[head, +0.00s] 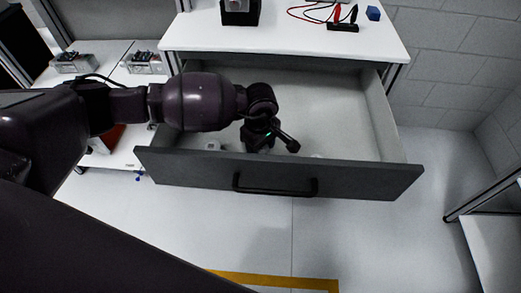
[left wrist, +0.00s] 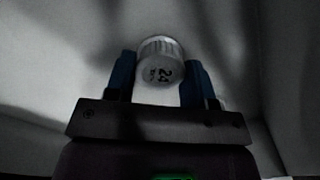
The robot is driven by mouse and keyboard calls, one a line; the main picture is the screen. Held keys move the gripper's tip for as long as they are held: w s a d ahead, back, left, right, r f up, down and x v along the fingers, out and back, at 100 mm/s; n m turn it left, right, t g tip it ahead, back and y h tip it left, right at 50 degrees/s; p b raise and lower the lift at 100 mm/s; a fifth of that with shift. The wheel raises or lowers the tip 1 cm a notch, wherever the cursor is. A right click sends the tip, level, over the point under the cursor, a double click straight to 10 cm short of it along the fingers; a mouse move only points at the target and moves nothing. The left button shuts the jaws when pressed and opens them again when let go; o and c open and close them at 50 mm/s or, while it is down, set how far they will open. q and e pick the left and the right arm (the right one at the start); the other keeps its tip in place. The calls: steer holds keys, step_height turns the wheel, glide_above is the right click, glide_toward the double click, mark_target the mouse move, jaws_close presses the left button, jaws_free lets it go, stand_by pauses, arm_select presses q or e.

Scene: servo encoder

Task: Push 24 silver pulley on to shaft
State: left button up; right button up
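A silver pulley with a ribbed rim and a dark "24" on its face (left wrist: 161,62) shows in the left wrist view. It sits between the two blue fingers of my left gripper (left wrist: 160,75), close to both. Whether the fingers press on it is too dark to tell. In the head view my left gripper (head: 268,140) reaches down into the open drawer, near its front panel. The pulley cannot be made out there. A black block with a silver top (head: 240,12) stands on the table, cut by the frame edge; no shaft can be made out. My right gripper is not in view.
The drawer (head: 335,110) is pulled out, with a grey front panel and black handle (head: 275,190). Small pale pieces lie in it, one left of the gripper (head: 213,145). On the white table (head: 300,40) are red and black leads (head: 338,14) and a blue cube (head: 373,13).

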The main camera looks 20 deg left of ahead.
arm_select(q)
steer(key=c, duration=0.5)
steer(key=shift+r+p, duration=1.5)
steer(key=shift+r, duration=2.1)
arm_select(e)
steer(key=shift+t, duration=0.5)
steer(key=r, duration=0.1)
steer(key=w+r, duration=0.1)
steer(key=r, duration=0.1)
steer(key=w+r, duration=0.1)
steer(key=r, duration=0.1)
arm_select(q)
steer(key=shift+d, duration=0.1)
